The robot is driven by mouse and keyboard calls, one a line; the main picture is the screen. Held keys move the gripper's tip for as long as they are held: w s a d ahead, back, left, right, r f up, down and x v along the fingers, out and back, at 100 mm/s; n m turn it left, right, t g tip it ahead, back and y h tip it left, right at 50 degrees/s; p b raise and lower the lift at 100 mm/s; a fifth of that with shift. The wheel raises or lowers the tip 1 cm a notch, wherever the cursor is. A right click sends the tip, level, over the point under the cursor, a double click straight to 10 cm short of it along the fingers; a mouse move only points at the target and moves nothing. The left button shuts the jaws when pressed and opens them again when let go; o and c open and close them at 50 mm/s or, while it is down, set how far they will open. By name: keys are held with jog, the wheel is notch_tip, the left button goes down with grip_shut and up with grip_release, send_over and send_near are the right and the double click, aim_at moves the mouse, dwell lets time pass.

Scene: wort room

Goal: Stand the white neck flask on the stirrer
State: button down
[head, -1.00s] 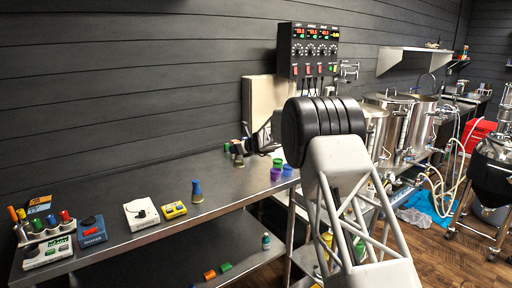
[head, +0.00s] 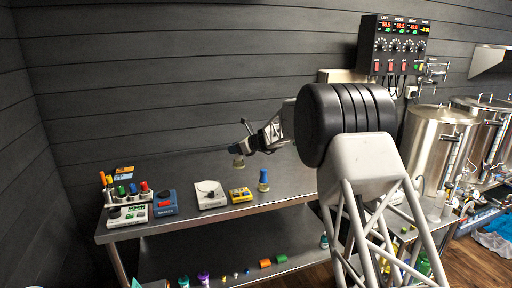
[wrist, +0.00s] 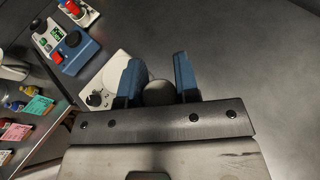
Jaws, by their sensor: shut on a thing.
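My gripper (head: 238,152) is shut on a small flask (head: 238,163) with a pale yellowish lower part, held above the bench. Its neck is hidden by the fingers, so its colour cannot be told. In the wrist view the flask shows as a dark grey round top (wrist: 158,92) between the blue fingers of my gripper (wrist: 157,75). The stirrer (head: 210,199), a white box with a dark knob, stands on the bench, below and left of the flask. The wrist view shows the stirrer (wrist: 118,72) beyond the left finger, partly hidden. Its top is empty.
A yellow box (head: 240,194) stands right of the stirrer, with a blue flask (head: 263,181) beside it. The blue shaker (head: 164,203) stands to the left, then a rack device (head: 128,215) with coloured-cap tubes. The bench (head: 285,195) is bare in front.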

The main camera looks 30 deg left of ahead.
jog(key=s+a+r+n+g, duration=0.1)
jog(key=s+a+n+g, duration=0.1)
jog(key=s+a, duration=0.7)
jog(key=s+g, duration=0.1)
jog(key=s, duration=0.2)
jog(key=shift+n, duration=0.4)
jog(key=shift+a, duration=0.1)
jog(key=shift+f, duration=2.8)
jog(key=shift+f, duration=0.55)
jog(key=c, duration=1.1)
grip_release()
jog(key=shift+v, duration=5.6)
